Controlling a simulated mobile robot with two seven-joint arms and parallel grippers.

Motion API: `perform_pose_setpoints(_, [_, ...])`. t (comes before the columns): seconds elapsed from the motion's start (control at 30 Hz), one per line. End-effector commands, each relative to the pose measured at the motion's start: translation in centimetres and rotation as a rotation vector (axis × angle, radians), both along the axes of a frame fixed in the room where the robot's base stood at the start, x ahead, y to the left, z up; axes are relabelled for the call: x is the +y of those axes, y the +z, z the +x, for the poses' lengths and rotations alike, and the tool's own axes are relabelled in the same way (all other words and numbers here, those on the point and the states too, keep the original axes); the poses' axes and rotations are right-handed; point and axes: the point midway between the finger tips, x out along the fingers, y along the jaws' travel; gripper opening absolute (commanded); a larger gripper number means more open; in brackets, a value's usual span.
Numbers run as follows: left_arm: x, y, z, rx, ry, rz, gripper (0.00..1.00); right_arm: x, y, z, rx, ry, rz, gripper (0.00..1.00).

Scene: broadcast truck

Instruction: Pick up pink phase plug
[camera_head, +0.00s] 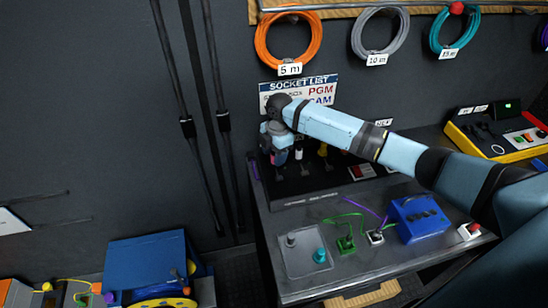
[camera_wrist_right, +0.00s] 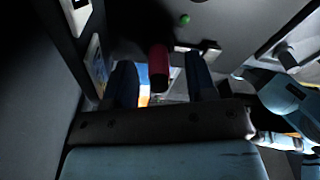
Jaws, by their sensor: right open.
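The pink phase plug (camera_wrist_right: 158,66) shows in the right wrist view as a dark pink-red cylinder between my two fingers, with a gap on each side. In the head view a small patch of pink (camera_head: 281,158) shows just under my right gripper (camera_head: 279,150), at the left end of the panel on the bench. My right gripper also shows in the wrist view (camera_wrist_right: 161,80), open, with a finger on either side of the plug. The wrist and hand hide most of the plug from the head camera. My left gripper is out of view.
A white plug (camera_head: 299,153) stands just right of the gripper, with more plugs in a row beyond. The socket list sign (camera_head: 283,86) is on the wall behind. A grey plate (camera_head: 304,262) and a blue box (camera_head: 419,218) sit on the bench (camera_head: 345,284).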

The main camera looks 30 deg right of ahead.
Motion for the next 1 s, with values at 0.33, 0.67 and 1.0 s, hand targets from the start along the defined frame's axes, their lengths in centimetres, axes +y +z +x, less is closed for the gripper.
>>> perform_pose_setpoints(0.33, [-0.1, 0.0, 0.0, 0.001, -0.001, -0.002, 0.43, 0.1, -0.6, 0.0, -0.002, 0.0, -0.001, 0.33])
perform_pose_setpoints(0.67, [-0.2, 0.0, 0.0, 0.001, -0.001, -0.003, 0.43, 0.0, -0.6, 0.0, -0.002, -0.001, -0.001, 0.02])
perform_pose_setpoints(1.0, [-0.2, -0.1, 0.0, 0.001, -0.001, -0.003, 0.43, 0.0, 0.8, 0.1, -0.004, -0.001, 0.001, 0.02])
